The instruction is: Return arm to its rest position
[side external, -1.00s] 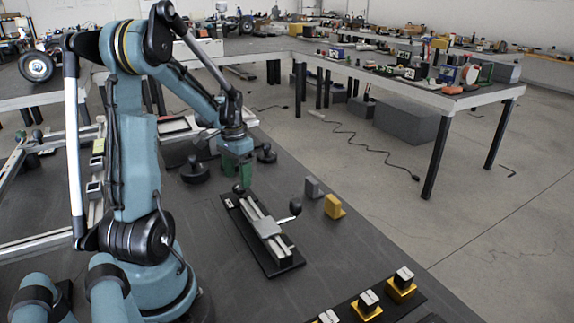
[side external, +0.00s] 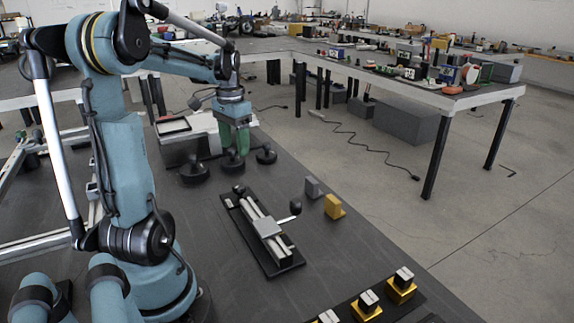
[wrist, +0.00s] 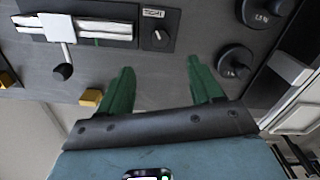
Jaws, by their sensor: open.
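My gripper (side external: 235,140) has green fingers pointing down. In the side external view it hangs above the far part of the dark work surface (side external: 215,270), near the round black knobs. In the wrist view its two green fingers (wrist: 158,85) are spread apart with nothing between them. My arm is raised and reaches out from its base at the left.
A slide fixture with a ball-ended lever (side external: 267,228) stands on the surface. Round black weights (side external: 194,171) stand near my gripper. A bench (side external: 420,85) holds many parts behind.

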